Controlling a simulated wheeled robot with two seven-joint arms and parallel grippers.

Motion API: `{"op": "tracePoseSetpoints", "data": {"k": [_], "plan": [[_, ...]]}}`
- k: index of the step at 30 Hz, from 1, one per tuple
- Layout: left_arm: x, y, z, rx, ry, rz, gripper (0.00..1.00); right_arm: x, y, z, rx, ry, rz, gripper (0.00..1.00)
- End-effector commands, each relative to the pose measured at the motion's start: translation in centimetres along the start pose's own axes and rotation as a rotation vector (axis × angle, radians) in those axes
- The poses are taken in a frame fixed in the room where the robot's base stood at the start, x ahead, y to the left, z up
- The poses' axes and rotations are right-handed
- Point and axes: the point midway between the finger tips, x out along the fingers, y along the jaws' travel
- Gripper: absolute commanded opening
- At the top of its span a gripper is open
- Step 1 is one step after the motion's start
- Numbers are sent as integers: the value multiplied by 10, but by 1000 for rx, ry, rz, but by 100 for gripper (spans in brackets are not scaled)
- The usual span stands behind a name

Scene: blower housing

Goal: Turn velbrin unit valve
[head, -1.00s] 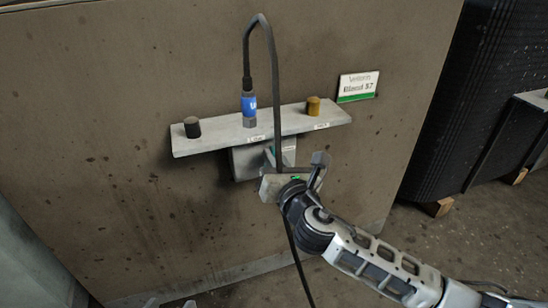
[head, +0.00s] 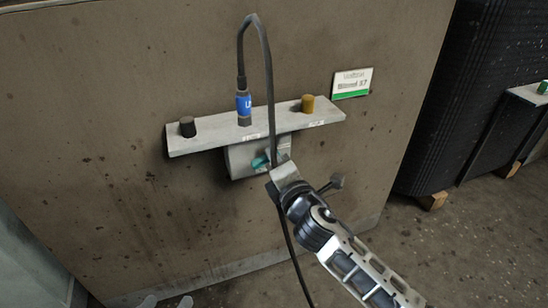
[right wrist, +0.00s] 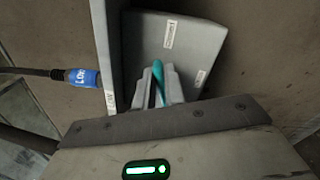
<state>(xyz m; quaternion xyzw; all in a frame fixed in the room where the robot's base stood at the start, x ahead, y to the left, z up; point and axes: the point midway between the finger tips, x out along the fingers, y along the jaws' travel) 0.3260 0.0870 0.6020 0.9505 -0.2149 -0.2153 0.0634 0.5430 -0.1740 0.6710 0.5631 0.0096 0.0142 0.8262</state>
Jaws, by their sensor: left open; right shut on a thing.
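The valve unit is a grey box (head: 238,160) under a shelf on the brown housing wall. Its teal valve handle (head: 260,161) shows partly in the head view, behind my right gripper (head: 270,168). In the right wrist view the teal handle (right wrist: 157,84) stands between the grey fingers of my right gripper (right wrist: 160,92), which are shut on it; the box (right wrist: 180,45) with white labels is behind. Only the tips of my left gripper (head: 165,302) show at the bottom edge of the head view, spread apart and empty, away from the valve.
The shelf (head: 205,140) carries a black cap (head: 187,127), a blue connector (head: 243,106) and a brass cap (head: 307,104). A black cable (head: 270,80) loops from the connector down past my right gripper. A white-green sign (head: 351,83) is at upper right.

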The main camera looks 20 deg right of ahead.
Motion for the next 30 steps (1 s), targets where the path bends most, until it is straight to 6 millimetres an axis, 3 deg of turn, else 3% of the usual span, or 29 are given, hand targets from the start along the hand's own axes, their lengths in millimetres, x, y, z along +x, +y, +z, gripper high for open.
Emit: {"op": "tracePoseSetpoints", "data": {"k": [12, 30], "plan": [[-1, 0, 1, -1, -6, 0, 52, -1, -6, -2, 295, 1, -4, 0], [-1, 0, 3, 4, -14, 0, 52, -1, -8, -2, 394, 1, -3, 0]]}}
